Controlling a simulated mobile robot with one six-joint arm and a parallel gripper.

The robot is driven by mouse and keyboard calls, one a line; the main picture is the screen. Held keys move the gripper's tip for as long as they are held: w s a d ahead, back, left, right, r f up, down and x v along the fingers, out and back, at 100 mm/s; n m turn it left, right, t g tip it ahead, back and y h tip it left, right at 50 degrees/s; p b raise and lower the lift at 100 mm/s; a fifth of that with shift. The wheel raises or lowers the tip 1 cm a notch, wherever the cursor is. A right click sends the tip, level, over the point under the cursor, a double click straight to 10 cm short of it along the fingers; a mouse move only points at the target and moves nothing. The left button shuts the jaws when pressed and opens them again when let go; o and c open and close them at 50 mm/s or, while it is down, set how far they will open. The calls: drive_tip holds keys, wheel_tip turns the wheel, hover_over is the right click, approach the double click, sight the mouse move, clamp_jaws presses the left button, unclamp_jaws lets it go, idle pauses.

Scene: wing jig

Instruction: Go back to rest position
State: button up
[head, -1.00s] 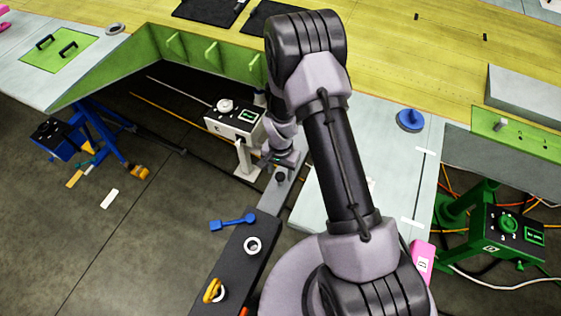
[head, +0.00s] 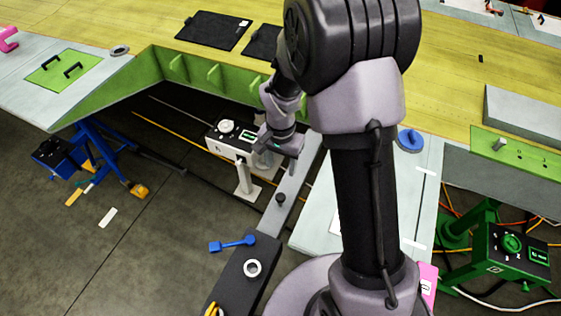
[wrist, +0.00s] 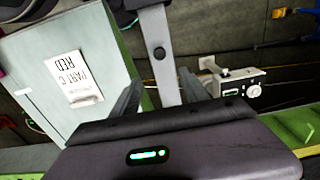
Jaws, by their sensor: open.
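My gripper (head: 279,150) hangs at the end of my arm, left of the big arm link and beside the white control box (head: 231,143) in the head view. In the wrist view my gripper (wrist: 160,82) has its two grey fingers apart, with nothing between them but the view of a grey bar and the dark floor beyond. It is open and empty. My arm is folded, with its elbow high at the top of the head view. It hides part of the bench behind it.
A grey panel (wrist: 40,60) with a "PART C RED" label is left of the fingers in the wrist view. A green-sided wing jig (head: 110,92), a blue knob (head: 410,140) and a green stand (head: 505,260) surround the arm. Open floor lies at left.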

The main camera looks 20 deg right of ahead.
drive_tip(key=shift+f+b, duration=0.1)
drive_tip(key=shift+b, duration=0.85)
drive_tip(key=s+a+f+n+t+y+b, duration=0.1)
drive_tip(key=s+a+f+n+t+b, duration=0.1)
drive_tip(key=s+b, duration=0.7)
drive_tip(key=s+a+f+n+t+y+b, duration=0.1)
drive_tip(key=s+a+f+n+t+b, duration=0.1)
drive_tip(key=s+b, duration=0.8)
drive_tip(key=t+b, duration=0.1)
drive_tip(key=b, duration=0.7)
drive_tip(key=shift+a+f+t+b, duration=0.35)
drive_tip(key=shift+t+b, duration=0.05)
